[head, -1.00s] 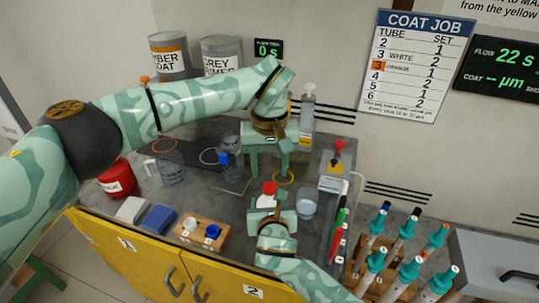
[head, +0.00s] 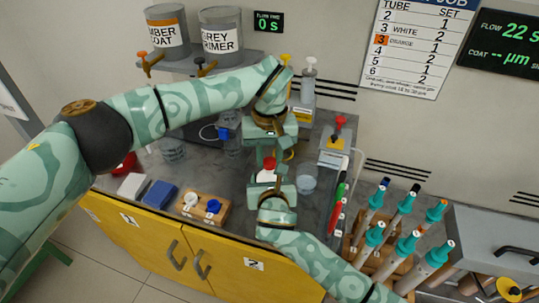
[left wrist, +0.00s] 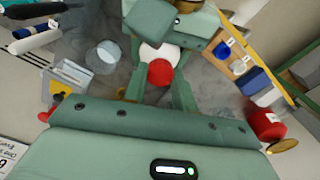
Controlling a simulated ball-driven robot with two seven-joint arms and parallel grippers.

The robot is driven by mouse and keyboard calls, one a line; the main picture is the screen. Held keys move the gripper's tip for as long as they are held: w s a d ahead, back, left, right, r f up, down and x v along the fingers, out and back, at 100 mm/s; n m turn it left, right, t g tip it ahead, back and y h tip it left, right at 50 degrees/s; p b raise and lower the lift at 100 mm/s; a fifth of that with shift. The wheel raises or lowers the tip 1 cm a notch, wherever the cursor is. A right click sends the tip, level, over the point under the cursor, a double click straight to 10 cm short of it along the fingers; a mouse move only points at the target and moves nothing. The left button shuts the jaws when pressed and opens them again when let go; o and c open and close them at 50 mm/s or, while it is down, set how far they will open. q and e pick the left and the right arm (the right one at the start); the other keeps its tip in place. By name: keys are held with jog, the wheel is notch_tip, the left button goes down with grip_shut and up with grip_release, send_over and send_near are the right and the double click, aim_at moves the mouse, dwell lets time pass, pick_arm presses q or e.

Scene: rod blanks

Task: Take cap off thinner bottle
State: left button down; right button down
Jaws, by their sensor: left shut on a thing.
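The thinner bottle (head: 266,177) is white, with a red cap (head: 269,164) on top, at the front middle of the bench. My left gripper (head: 268,157) points down from above, shut on the red cap. In the left wrist view the cap (left wrist: 160,73) sits between its two fingers, touching the white bottle top (left wrist: 160,50). My right gripper (head: 273,187) is at the bottle from the front. Its fingers and the lower bottle are largely hidden, so its grip does not show.
A wooden block (head: 203,207) with a white and a blue cap lies to the left, near a blue sponge (head: 158,194). A clear cup (head: 306,184) stands close on the right. A rack of teal-topped tubes (head: 375,235) is at the right.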

pick_arm(q)
jog(key=n, duration=2)
jog(key=shift+r, duration=0.1)
jog(key=n, duration=1.5)
jog(key=shift+n, duration=0.3)
jog(key=n, duration=1.8)
jog(key=shift+r, duration=0.15)
